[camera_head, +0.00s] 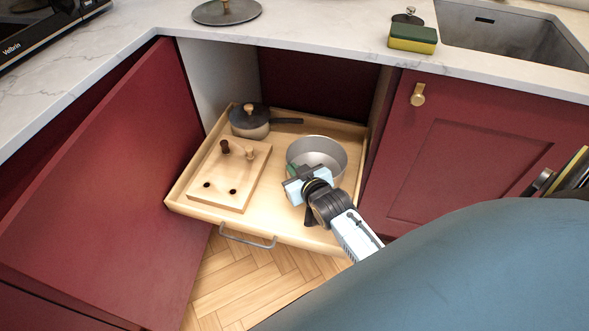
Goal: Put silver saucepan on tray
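The silver saucepan (330,150) is a round, open metal pot, upright at the right side of the pulled-out wooden tray (285,228) in the open cabinet. Its inside looks empty, and no handle of it can be made out. My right gripper (296,186) is at the pan's near left rim and covers part of its near wall. It looks close to or touching the rim; whether its fingers are shut on it cannot be told. My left gripper is not in view.
In the tray are a small dark-lidded pan (250,122) and a wooden board with pegs (226,178). The open red door (105,190) stands to the left. A lid (227,12), a sponge (412,38) and a sink (505,35) are on the counter.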

